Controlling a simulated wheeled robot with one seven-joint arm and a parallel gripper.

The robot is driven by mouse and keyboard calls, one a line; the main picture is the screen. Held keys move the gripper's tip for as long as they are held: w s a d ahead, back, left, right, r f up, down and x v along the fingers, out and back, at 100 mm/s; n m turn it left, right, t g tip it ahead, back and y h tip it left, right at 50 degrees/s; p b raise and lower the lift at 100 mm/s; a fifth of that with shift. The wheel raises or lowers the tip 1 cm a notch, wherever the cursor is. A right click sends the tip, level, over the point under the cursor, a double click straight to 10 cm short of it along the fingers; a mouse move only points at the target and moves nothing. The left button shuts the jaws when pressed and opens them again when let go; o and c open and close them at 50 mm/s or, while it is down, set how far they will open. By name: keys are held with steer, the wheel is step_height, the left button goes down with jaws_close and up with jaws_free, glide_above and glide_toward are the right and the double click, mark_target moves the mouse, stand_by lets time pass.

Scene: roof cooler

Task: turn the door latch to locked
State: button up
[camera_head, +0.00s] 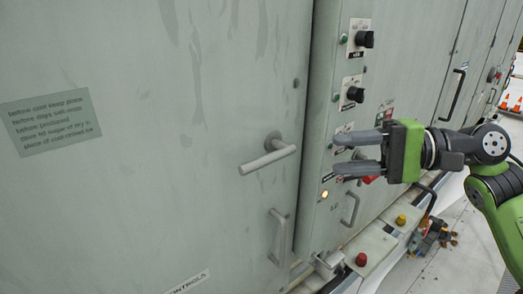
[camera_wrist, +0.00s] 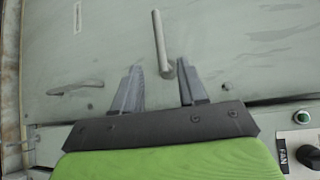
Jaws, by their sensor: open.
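The door latch (camera_head: 268,157) is a grey lever on the large pale green cabinet door (camera_head: 130,200). In the head view its bar runs from the pivot at upper right down to the lower left. In the wrist view the latch (camera_wrist: 160,42) points up the picture, with its pivot end between the fingertips. My gripper (camera_head: 336,153) is open and empty, to the right of the latch. Its two fingers point left toward the door, and a gap shows between them and the latch. The wrist view also shows the open gripper (camera_wrist: 159,68).
The control panel beside the door has black knobs (camera_head: 364,39), an amber light (camera_head: 324,195) and a red switch (camera_head: 369,179) partly behind my gripper. A fixed door handle (camera_head: 278,238) sits below the latch. Red (camera_head: 361,259) and yellow (camera_head: 401,220) buttons are on the ledge below.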

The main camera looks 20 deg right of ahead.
mark_target(274, 160)
steer(key=b+x, duration=0.1)
steer(key=x, duration=1.3)
steer(key=shift+f+b, duration=0.15)
steer(key=shift+b, duration=0.15)
steer(key=shift+d, duration=0.1)
jaws_close()
